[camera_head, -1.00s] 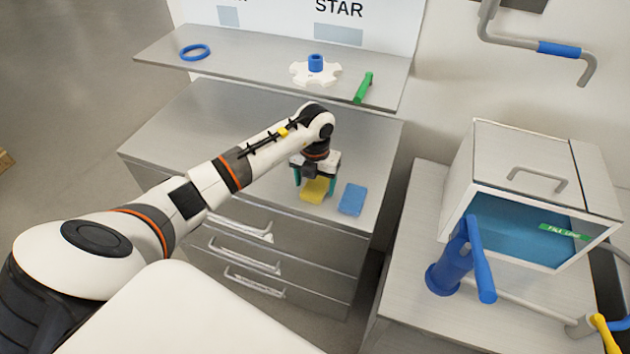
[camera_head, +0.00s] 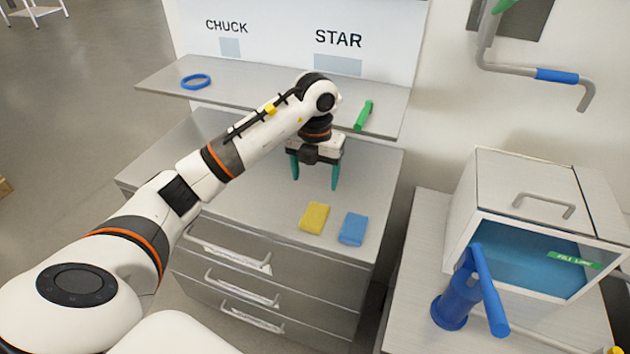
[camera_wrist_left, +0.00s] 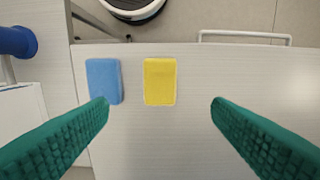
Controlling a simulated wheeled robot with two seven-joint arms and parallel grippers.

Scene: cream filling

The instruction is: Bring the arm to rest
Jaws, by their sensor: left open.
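My left gripper (camera_head: 314,178) is open and empty, with its green fingers pointing down above the grey cabinet top (camera_head: 240,165). A yellow sponge (camera_head: 314,218) lies flat on the cabinet top, in front of and apart from the fingers. A blue sponge (camera_head: 353,229) lies to its right. In the left wrist view the yellow sponge (camera_wrist_left: 160,81) and the blue sponge (camera_wrist_left: 104,81) lie side by side beyond the spread fingers (camera_wrist_left: 163,108). My right gripper is not in view.
A shelf (camera_head: 240,93) behind holds a blue ring (camera_head: 196,81) and a green-handled piece (camera_head: 363,114); my arm covers its middle. A white box with a blue-tinted front (camera_head: 530,262) and a blue upright part (camera_head: 453,303) stand on the right table.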

